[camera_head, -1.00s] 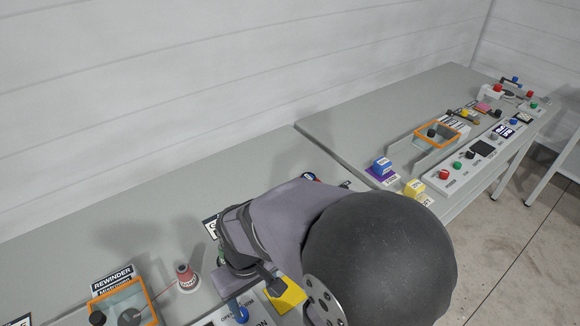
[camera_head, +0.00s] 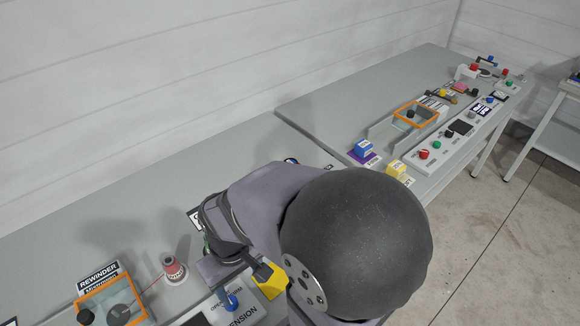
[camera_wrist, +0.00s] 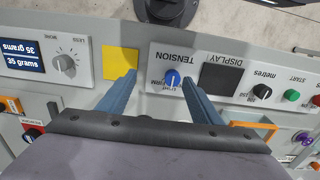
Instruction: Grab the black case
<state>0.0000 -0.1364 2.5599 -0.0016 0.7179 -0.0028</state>
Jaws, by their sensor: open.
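I cannot surely pick out a black case in either view. In the wrist view my gripper (camera_wrist: 159,78) is open, its two blue-grey fingers apart with nothing held between them. They are over the panel marked TENSION, on either side of its blue knob (camera_wrist: 172,78). A flat black square (camera_wrist: 221,77) marked DISPLAY lies right of the fingers. A dark object (camera_wrist: 166,10), cut off by the top edge, cannot be identified. In the head view my arm hides most of the gripper, near the TENSION panel (camera_head: 243,315) at the bottom.
A pink spool (camera_head: 173,268) and an orange-framed rewinder (camera_head: 110,300) are to the left. A blue block (camera_head: 363,149) and a yellow block (camera_head: 396,168) stand on the right table. The back of the left table is clear.

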